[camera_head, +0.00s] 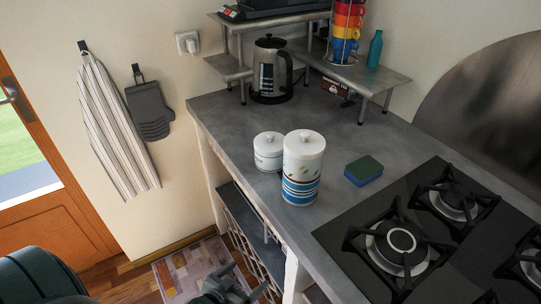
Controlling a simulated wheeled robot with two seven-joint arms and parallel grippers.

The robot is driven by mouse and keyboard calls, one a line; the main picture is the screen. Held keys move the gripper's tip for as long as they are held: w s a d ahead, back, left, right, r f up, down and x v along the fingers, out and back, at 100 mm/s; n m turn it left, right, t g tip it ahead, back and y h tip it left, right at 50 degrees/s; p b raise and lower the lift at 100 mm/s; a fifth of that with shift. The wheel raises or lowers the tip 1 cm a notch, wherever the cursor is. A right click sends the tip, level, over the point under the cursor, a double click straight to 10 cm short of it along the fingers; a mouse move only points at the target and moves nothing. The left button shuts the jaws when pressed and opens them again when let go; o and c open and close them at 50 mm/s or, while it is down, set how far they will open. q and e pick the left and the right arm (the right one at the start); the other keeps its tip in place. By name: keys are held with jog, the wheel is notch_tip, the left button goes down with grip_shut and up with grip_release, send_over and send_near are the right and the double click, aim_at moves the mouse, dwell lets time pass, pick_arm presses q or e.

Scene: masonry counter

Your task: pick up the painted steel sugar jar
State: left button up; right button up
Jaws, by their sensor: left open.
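Two white painted jars with lids stand upright on the grey counter (235,118), close together near its front edge. One is a short jar (268,152) with a knobbed lid, partly hidden by the taller one. The other is a tall jar (303,168) with leaf decoration and blue bands near its base. I cannot tell from their markings which one is the sugar jar. My left gripper (247,279) is open and empty. It is low at the bottom of the view, in front of the counter and below its top, apart from both jars. My right gripper is out of view.
A blue and green sponge (363,170) lies right of the jars. A black gas hob (345,237) fills the right front. A kettle (271,70) stands behind, beside a metal shelf (367,76) with stacked cups (346,28). The counter left of and behind the jars is clear.

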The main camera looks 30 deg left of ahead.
pick_arm(q)
notch_tip(320, 180, up, 30)
jog(key=w+a+t+p, duration=0.2)
jog(key=a+t, duration=0.1)
jog(key=t, duration=0.1)
jog(key=t+h, duration=0.2)
jog(key=t, duration=0.1)
send_near(261, 156)
jog(key=s, duration=0.3)
jog(key=shift+s+a+r+m, duration=0.15)
jog(key=shift+r+m, duration=0.1)
jog(key=shift+m, duration=0.15)
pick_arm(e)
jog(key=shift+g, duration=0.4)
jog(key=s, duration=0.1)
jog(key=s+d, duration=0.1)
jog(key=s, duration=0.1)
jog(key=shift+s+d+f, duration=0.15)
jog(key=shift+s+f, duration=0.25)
